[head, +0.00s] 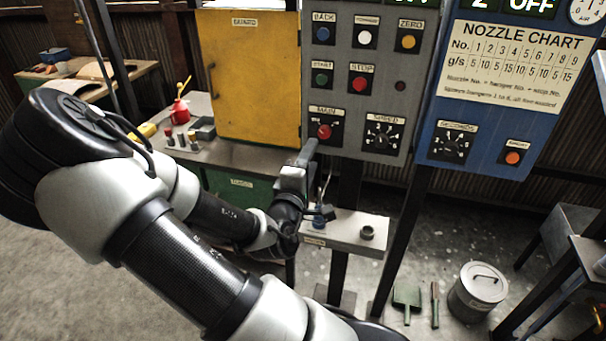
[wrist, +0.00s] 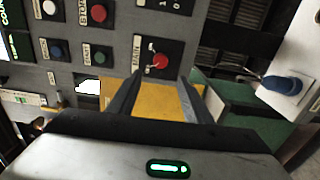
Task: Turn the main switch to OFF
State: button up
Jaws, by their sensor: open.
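The main switch (head: 324,131) is a red knob on a black plate, low on the left of the grey control panel (head: 347,60). It also shows in the wrist view (wrist: 160,62), just beyond and between my fingertips. My gripper (head: 309,150) is in front of the panel, just below and left of the knob in the head view. In the wrist view its two dark fingers (wrist: 156,82) are apart with nothing between them. I cannot tell whether a finger touches the knob. The knob's pointer setting is too small to read.
Other buttons, such as the red stop button (head: 360,84), sit above the switch, and a speed dial (head: 383,135) is to its right. A grey shelf (head: 345,232) juts out below. A blue panel (head: 495,90) is at right.

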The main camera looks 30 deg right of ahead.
jog(key=p+v, duration=0.7)
jog(key=p, duration=0.1)
jog(key=shift+d, duration=0.1)
dwell(0.4)
